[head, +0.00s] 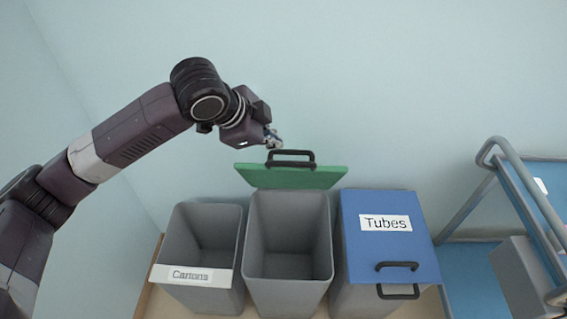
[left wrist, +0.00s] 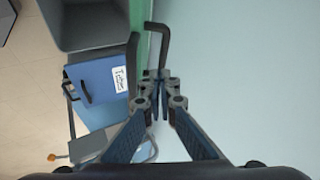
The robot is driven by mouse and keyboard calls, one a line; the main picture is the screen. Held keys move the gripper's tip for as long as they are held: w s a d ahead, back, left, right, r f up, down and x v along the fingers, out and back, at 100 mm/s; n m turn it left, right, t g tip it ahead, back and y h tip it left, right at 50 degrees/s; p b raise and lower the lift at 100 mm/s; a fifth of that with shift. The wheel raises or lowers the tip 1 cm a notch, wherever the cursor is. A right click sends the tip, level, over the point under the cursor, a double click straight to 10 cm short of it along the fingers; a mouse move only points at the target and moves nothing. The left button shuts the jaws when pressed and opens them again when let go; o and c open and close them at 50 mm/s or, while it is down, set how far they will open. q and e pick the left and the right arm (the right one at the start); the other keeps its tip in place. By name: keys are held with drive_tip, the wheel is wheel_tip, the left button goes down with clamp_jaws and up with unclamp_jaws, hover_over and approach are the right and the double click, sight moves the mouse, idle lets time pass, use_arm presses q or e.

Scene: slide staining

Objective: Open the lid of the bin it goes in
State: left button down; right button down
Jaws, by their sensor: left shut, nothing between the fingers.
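Three grey bins stand in a row in the head view. The middle bin (head: 289,240) is open, with its green lid (head: 290,177) raised at the back and a black handle (head: 291,154) on it. The left bin (head: 206,232) is open and has a white "Cartons" label (head: 190,276) at its front. The right bin has a blue lid (head: 388,235), closed, labelled "Tubes". My left gripper (head: 273,140) is shut and empty, just above and left of the green lid's handle. In the left wrist view its fingertips (left wrist: 155,100) are together beside the black handle (left wrist: 158,42). My right gripper is not in view.
A blue cart with grey rails (head: 515,170) stands at the right, with a grey container (head: 520,280) on its lower shelf. The pale wall is close behind the bins and my left arm.

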sight(291, 169)
use_arm(q)
drive_tip(key=shift+s+a+f, duration=0.15)
drive_tip(key=shift+s+f, duration=0.05)
drive_tip(key=shift+s, duration=0.25)
drive_tip(key=shift+n, duration=0.3)
drive_tip(key=x, duration=0.9)
drive_tip(key=shift+s, duration=0.2)
drive_tip(key=shift+w+d+f, duration=0.2)
drive_tip(key=shift+d+f, duration=0.1)
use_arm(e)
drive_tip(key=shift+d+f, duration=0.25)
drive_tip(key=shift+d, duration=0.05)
use_arm(q)
drive_tip(key=shift+r, duration=0.1)
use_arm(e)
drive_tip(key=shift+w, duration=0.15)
